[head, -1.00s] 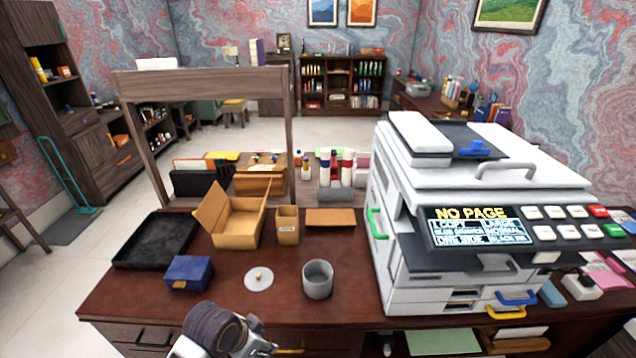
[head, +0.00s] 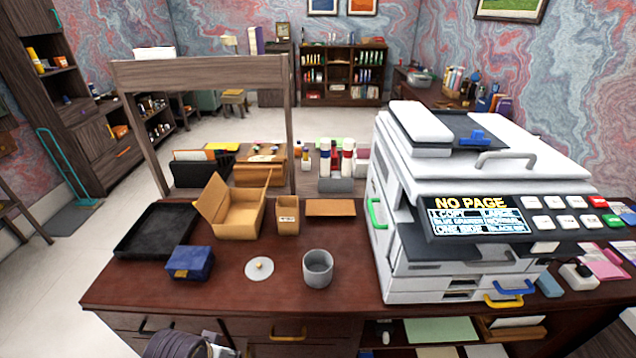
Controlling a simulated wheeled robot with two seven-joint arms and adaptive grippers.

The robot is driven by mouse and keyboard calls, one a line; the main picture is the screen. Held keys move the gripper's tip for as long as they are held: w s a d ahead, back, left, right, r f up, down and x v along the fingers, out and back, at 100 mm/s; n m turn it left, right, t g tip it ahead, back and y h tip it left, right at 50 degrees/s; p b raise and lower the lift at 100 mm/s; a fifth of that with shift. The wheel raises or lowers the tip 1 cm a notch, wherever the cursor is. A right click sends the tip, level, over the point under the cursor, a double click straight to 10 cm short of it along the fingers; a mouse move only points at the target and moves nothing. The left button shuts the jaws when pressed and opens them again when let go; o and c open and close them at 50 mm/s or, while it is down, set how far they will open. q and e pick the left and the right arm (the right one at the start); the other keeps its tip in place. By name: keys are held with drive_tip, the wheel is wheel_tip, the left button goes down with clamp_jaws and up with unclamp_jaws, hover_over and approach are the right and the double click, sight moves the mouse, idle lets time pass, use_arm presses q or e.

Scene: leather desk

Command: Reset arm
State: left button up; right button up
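Part of my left arm shows at the bottom edge of the head view, in front of the desk drawers. Its gripper fingers cannot be made out there. My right gripper is not in view. The dark red desk (head: 220,290) stands ahead of me. On it are a blue box (head: 190,263), a white round lid with a small knob (head: 259,269) and an open grey cup (head: 317,268). No gripper touches any of them.
A large white copier (head: 470,190) reading "NO PAGE" fills the desk's right side. A black tray (head: 155,232), an open cardboard box (head: 235,212) and a small brown container (head: 288,215) stand at the left and middle.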

use_arm(q)
wheel_tip(320, 180, down, 33)
drive_tip(key=s+g, duration=0.1)
drive_tip(key=s, duration=0.2)
drive_tip(key=s+a+f, duration=0.2)
drive_tip(key=s+f, duration=0.8)
drive_tip(key=s, duration=0.1)
drive_tip(key=s+a+f+g, duration=0.1)
drive_tip(key=s+a+f, duration=0.1)
drive_tip(key=s+f, duration=0.7)
drive_tip(key=shift+s+f+g, duration=0.3)
drive_tip(key=shift+s+f, duration=0.1)
drive_tip(key=shift+s, duration=0.55)
drive_tip(key=shift+w+m, duration=0.1)
drive_tip(key=shift+m, duration=0.2)
